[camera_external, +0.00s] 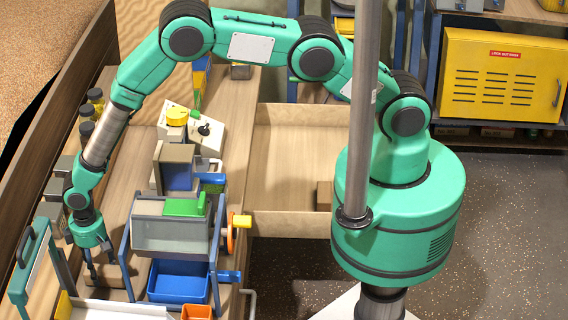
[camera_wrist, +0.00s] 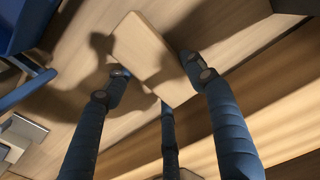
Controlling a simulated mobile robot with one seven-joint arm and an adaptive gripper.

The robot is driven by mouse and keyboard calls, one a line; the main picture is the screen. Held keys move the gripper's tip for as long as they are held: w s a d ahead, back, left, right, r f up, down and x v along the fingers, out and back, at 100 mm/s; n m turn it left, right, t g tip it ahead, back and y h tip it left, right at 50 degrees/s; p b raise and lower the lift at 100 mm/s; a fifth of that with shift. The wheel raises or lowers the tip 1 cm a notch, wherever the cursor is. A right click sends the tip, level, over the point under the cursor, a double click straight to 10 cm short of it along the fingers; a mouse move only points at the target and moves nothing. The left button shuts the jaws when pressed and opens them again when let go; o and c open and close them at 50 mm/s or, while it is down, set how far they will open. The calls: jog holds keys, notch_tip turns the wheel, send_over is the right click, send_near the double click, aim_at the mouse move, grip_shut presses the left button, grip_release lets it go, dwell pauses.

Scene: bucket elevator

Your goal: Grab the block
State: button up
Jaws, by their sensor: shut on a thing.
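A pale wooden block (camera_wrist: 148,50) shows in the wrist view among my dark blue fingers, over the wooden bench top (camera_external: 131,185). My gripper (camera_wrist: 155,78) is shut on the block, with fingers on its left and right sides and another at its near end. In the external view my gripper (camera_external: 107,270) reaches down at the left of the bench, left of the blue-framed bucket elevator (camera_external: 172,235).
A blue bin (camera_external: 178,283) sits under the elevator. A green-handled device (camera_external: 35,255) stands close left of my gripper. Dark blocks (camera_external: 55,188) and jars line the left edge. A control box (camera_external: 190,125) is behind. An open drawer (camera_external: 290,160) holds a brown block (camera_external: 323,195).

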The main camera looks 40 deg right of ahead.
aim_at(98, 266)
notch_tip(98, 266, up, 9)
jog(key=shift+f+b, duration=0.1)
jog(key=shift+b, duration=0.2)
